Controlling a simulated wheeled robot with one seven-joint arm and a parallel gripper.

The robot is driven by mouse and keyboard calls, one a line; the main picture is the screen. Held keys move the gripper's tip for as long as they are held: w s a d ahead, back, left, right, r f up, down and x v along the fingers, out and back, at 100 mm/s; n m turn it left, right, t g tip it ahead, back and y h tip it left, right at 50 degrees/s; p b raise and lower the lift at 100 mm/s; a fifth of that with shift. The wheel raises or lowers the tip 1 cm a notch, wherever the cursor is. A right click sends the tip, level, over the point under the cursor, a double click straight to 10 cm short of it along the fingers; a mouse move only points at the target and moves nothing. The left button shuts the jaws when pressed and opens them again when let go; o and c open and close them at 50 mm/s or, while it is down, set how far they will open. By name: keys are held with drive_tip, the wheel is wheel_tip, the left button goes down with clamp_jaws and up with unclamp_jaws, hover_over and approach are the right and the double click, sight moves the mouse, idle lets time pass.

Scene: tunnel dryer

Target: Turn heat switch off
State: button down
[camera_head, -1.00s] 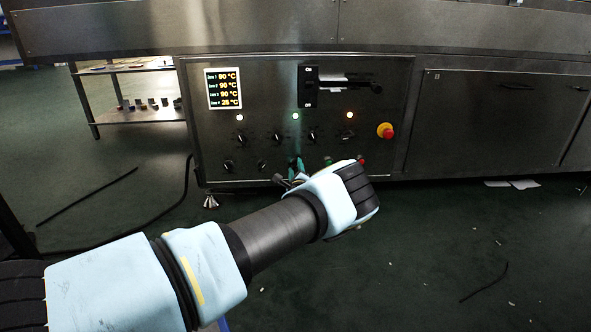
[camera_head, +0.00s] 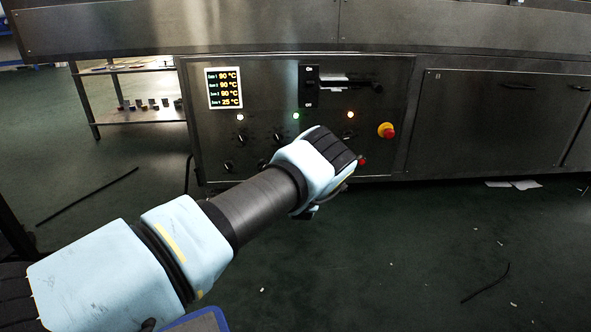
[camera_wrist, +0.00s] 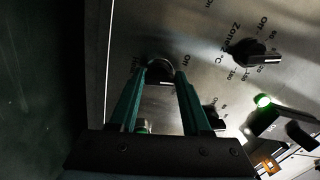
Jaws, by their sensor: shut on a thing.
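In the head view, my fingers and the gripped knob are hidden behind my wrist at the control panel (camera_head: 210,135).
Another black knob (camera_wrist: 248,52), marked as a zone temperature dial, is close by. A lit green lamp (camera_wrist: 262,100) also shows. A red emergency stop (camera_head: 386,130) and a lever switch (camera_head: 340,84) are on the panel. A shelf (camera_head: 145,115) stands at the left.

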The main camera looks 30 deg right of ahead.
drive_tip(key=n, duration=0.5)
drive_tip(key=shift+d+f+n+p, duration=0.1)
drive_tip(key=shift+n+p, duration=0.2)
drive_tip(key=shift+p, duration=0.05)
idle(0.3)
drive_tip(key=shift+c, duration=1.8)
unclamp_jaws()
drive_tip(key=p+v, duration=0.5)
drive_tip(key=v, duration=0.6)
drive_tip(key=shift+w, duration=0.1)
